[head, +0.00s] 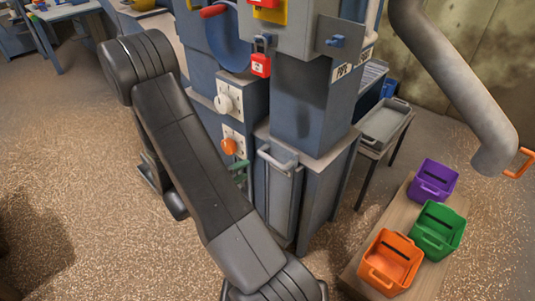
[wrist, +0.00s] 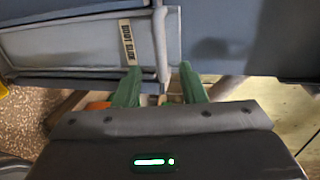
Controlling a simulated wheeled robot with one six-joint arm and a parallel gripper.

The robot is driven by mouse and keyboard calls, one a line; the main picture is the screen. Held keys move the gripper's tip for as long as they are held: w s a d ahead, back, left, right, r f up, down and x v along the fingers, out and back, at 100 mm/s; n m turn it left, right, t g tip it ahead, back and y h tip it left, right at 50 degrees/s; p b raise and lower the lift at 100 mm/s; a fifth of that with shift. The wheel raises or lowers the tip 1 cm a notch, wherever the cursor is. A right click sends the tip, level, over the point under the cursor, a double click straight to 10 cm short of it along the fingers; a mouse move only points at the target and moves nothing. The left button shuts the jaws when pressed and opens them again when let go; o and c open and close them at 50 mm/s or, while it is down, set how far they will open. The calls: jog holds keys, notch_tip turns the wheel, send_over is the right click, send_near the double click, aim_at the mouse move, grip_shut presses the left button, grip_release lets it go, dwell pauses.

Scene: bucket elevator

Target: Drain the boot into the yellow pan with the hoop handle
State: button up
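My gripper (wrist: 162,69) has two green fingers, spread apart, with a grey upright bar (wrist: 161,40) of a handle showing between or just beyond their tips. I see no contact with the bar. In the head view the green fingers (head: 239,170) show beside the lower blue casing, left of a grey front panel with a handle (head: 279,158). A grey door-like panel with a printed label (wrist: 127,43) fills the upper left of the wrist view. A sliver of something yellow (wrist: 3,89) shows at its left edge; I cannot tell whether it is the pan. No hoop handle is visible.
The casing carries a red padlock (head: 261,65), a white knob (head: 224,103) and an orange knob (head: 229,147). Purple (head: 433,180), green (head: 437,230) and orange (head: 390,262) bins stand on a bench at right. A grey spout (head: 455,85) hangs above.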

aim_at(267, 156)
jog(key=b+x, duration=0.1)
jog(key=x, duration=1.1)
jog(key=shift+d+f, duration=0.1)
